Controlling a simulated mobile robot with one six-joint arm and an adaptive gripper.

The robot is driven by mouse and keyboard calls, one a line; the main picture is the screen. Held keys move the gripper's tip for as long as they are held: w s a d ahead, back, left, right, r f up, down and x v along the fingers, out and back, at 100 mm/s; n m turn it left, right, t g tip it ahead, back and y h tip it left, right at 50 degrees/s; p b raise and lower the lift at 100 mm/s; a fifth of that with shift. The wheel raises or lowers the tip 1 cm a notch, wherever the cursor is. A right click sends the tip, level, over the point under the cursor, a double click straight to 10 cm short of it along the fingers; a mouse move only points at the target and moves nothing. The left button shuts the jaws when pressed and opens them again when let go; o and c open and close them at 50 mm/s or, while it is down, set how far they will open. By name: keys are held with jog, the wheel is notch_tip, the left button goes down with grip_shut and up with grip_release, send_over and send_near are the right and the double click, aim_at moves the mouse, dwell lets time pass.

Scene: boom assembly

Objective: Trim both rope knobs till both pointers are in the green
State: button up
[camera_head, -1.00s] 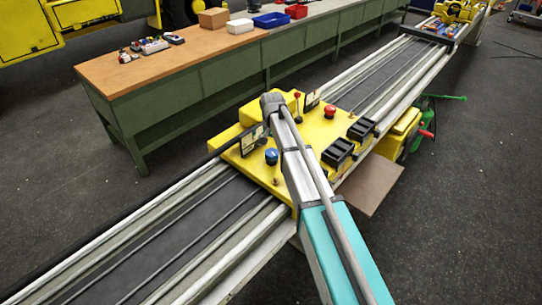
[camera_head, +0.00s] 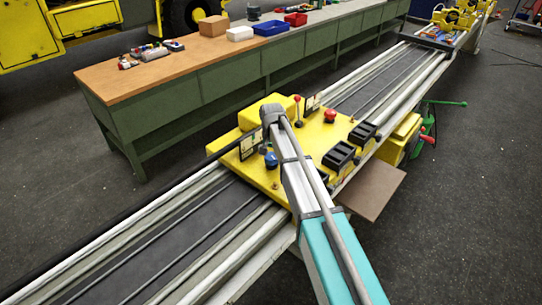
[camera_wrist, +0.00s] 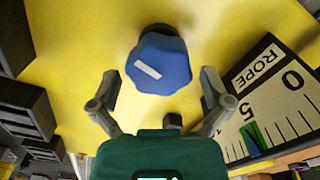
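The blue knob (camera_wrist: 160,62), with a white mark on its top, stands on the yellow panel in the wrist view. It also shows in the head view (camera_head: 271,160). My gripper (camera_wrist: 158,78) is open, with one finger on each side of the blue knob and a gap at both sides. The red knob (camera_head: 330,116) is farther along the panel, beside a second gauge (camera_head: 312,102). That gauge's reading is too small to tell.
A red-topped lever (camera_head: 298,101) stands between the two knobs. Black boxes (camera_head: 340,155) line the panel's right edge. The yellow panel (camera_head: 300,145) sits across long rails. A green workbench (camera_head: 180,95) with bins runs along the left.

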jog(key=c, duration=0.8)
jog(key=shift+o, duration=0.2)
jog(key=shift+n, duration=0.3)
jog(key=shift+n, duration=1.7)
jog(key=o, duration=0.9)
